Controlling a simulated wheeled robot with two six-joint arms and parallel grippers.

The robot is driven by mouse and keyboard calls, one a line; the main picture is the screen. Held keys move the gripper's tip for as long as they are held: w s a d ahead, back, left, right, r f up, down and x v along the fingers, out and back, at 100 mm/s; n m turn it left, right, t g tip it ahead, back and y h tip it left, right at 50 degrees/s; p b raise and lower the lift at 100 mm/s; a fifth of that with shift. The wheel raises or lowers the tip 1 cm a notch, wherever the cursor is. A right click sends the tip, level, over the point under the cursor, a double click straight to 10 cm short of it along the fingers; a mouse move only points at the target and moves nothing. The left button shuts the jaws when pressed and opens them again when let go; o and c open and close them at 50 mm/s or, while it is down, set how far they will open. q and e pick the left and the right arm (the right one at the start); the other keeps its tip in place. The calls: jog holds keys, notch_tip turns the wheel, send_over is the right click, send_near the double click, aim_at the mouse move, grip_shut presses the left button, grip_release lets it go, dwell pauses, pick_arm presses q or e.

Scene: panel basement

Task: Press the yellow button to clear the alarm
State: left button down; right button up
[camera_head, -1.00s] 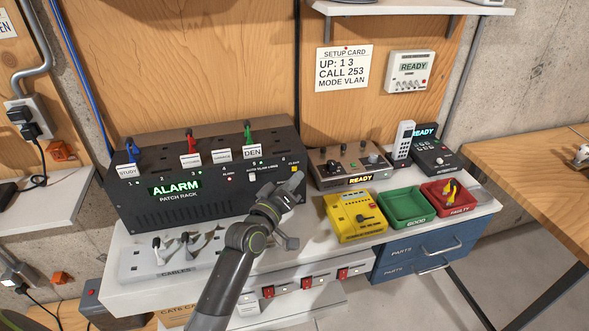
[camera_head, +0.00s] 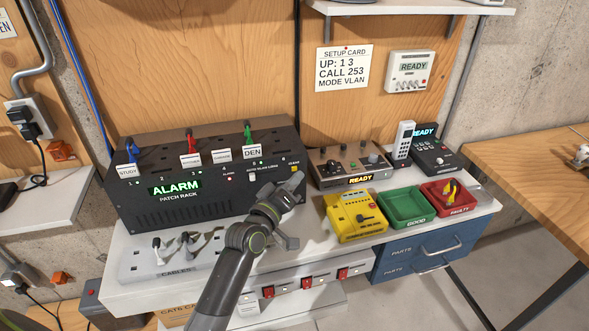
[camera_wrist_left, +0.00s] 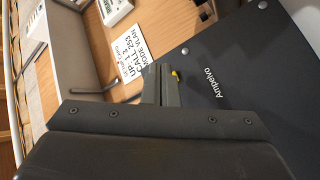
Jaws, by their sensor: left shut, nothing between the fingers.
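The dark patch rack (camera_head: 200,203) stands on the bench, its green display reading ALARM. The small yellow button (camera_head: 295,168) is at the right end of the rack's sloping front. My left gripper (camera_head: 296,181) is shut and empty, its tip just below the button in the head view. In the left wrist view the shut fingers (camera_wrist_left: 162,88) point at the dark panel, with the yellow button (camera_wrist_left: 176,74) close beside their tips. I cannot tell whether they touch it. My right gripper is out of view.
Colored cable plugs stand on top of the rack, including a green one (camera_head: 248,136). A cables holder (camera_head: 140,262) lies in front of it. To the right are a yellow device (camera_head: 355,214), a green tray (camera_head: 405,220) and a red tray (camera_head: 462,206).

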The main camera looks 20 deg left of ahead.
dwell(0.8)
pick_arm(q)
jog(key=shift+w+a, duration=0.25)
jog(key=shift+w, duration=0.1)
jog(key=shift+w+a, duration=0.2)
jog(key=shift+w, duration=0.1)
dwell(0.5)
jog(key=shift+s, duration=0.1)
jog(key=shift+s+d, duration=0.45)
jog(key=shift+s, duration=0.15)
dwell(0.3)
jog(key=shift+s+d, duration=0.7)
jog(key=shift+s, duration=0.35)
jog(key=shift+s+d, duration=0.7)
jog(key=shift+s, duration=0.3)
jog(key=shift+f, duration=0.1)
